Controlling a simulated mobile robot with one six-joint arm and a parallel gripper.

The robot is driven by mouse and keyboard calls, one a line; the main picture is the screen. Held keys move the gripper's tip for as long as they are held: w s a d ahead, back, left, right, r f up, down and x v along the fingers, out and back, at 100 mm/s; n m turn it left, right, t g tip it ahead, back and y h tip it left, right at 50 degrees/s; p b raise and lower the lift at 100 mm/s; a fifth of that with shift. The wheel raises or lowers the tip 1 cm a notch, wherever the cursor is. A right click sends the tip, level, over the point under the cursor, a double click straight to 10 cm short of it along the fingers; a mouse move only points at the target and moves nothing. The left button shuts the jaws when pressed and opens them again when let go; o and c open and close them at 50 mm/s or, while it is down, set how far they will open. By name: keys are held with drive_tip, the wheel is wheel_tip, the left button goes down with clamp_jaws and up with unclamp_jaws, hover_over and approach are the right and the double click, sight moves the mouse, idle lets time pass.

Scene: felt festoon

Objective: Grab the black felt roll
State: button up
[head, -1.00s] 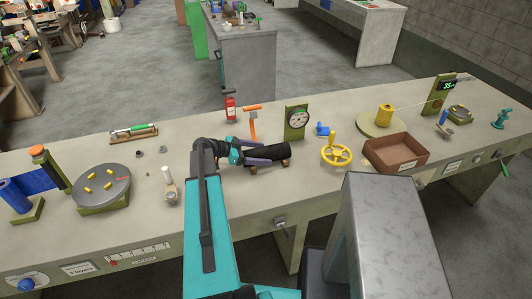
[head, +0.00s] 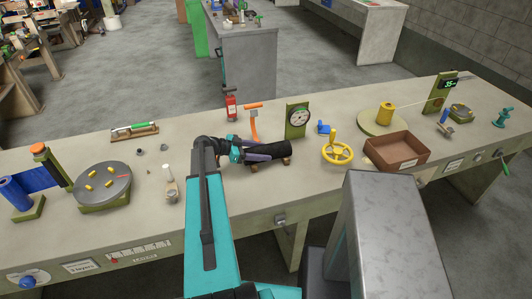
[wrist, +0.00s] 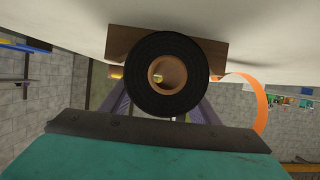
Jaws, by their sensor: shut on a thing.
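The black felt roll (head: 270,150) lies on its side on the bench in the head view, resting on small wooden supports. In the wrist view the felt roll (wrist: 140,75) shows end-on, with a brown core (wrist: 167,73) in its middle. My gripper (head: 257,152) is shut on the felt roll, with its purple fingers along the roll's sides. In the wrist view the fingers of my gripper (wrist: 163,108) run past the roll on both sides. A wooden cradle (wrist: 213,55) shows behind the roll there. The roll hides most of the fingertips.
An orange hook-shaped piece (head: 253,125) and a dial gauge (head: 298,118) stand behind the roll. A yellow handwheel (head: 337,151) and a brown box (head: 397,150) are to its right. A round grey turntable (head: 103,185) stands at the left. Bench in front of the roll is clear.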

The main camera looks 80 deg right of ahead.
drive_tip(key=shift+r, duration=0.15)
drive_tip(key=shift+r+b, duration=2.1)
drive_tip(key=shift+r, duration=2.8)
